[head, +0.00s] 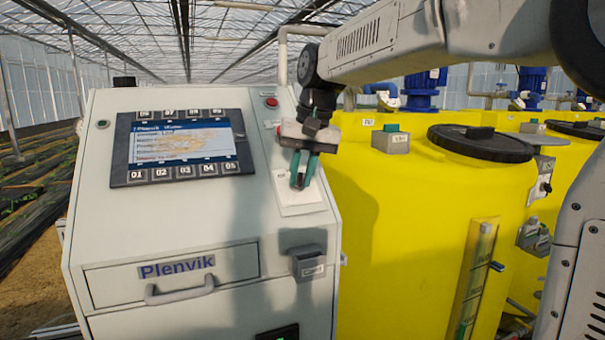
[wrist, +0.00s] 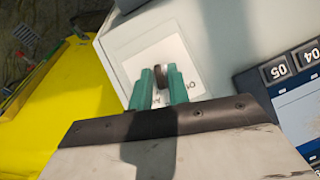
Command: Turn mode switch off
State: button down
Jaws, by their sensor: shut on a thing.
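The mode switch (wrist: 160,77) is a small dark knob on a white label plate (wrist: 190,72) in the wrist view. My gripper (wrist: 160,80) has its two green fingers closed on either side of the knob. In the head view my gripper (head: 299,182) reaches down to the white plate (head: 303,200) on the right part of the cabinet's sloped face. The fingers hide the knob there. Part of the plate's lettering shows in the wrist view, but I cannot tell which position the knob points to.
The grey cabinet (head: 180,228) carries a screen with buttons (head: 183,146) left of my gripper. A red button (head: 271,102) sits above the plate, and a grey box (head: 308,263) juts out below it. A yellow tank (head: 400,230) stands close on the right.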

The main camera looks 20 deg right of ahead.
jog(key=n+h, duration=0.2)
jog(key=n, duration=0.1)
jog(key=n+h, duration=0.1)
jog(key=n, duration=0.1)
jog(key=shift+a, duration=0.3)
jog(key=n+t+h, duration=0.1)
jog(key=n+h, duration=0.2)
jog(key=n, duration=0.1)
jog(key=shift+a+n, duration=0.1)
jog(key=shift+n, duration=0.2)
dwell(0.3)
jog(key=c, duration=1.5)
grip_release()
jog(key=shift+c, duration=0.2)
jog(key=shift+s, duration=0.1)
jog(key=v, duration=0.7)
jog(key=shift+s+a+r, duration=0.2)
jog(key=shift+a+r, duration=0.05)
